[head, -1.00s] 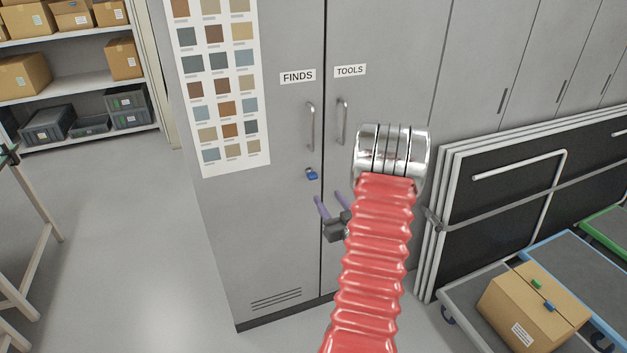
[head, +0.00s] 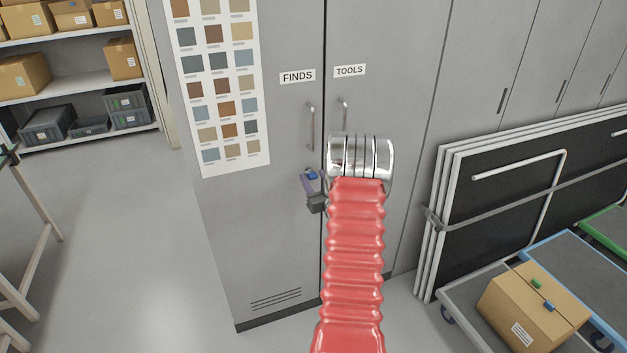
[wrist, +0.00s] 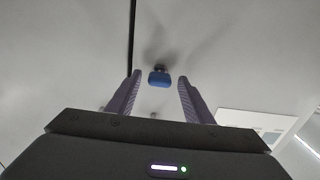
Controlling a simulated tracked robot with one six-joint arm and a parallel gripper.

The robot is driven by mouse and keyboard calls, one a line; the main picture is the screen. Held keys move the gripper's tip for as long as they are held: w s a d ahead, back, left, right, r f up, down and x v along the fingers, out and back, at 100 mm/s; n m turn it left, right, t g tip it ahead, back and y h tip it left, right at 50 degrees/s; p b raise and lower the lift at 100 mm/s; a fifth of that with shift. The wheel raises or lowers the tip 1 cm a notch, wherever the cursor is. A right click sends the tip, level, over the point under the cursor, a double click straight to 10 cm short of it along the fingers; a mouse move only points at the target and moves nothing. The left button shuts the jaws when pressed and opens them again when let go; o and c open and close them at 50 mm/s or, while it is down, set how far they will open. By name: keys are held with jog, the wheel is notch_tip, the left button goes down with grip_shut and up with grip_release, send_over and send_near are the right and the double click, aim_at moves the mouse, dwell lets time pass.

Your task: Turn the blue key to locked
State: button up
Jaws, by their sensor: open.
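The blue key (head: 311,174) sticks out of the grey FINDS cabinet door (head: 265,230), below its handle and near the door seam. In the wrist view the blue key (wrist: 159,78) shows as a small blue block, wider than tall, with a dark mount behind it. My gripper (head: 312,181) is in front of the key, partly hidden by my red arm in the head view. In the wrist view its purple fingers (wrist: 160,82) are spread, one on each side of the key, with a gap on both sides. The key's lock marks cannot be made out.
The TOOLS door with its handle (head: 344,113) is just right of the seam. A color chart (head: 220,165) hangs on the cabinet's left part. Folded tables (head: 520,210) and a cart with a cardboard box (head: 535,305) stand at right.

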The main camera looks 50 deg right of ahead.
jog(key=c, duration=1)
jog(key=shift+a, duration=0.1)
jog(key=shift+c, duration=0.2)
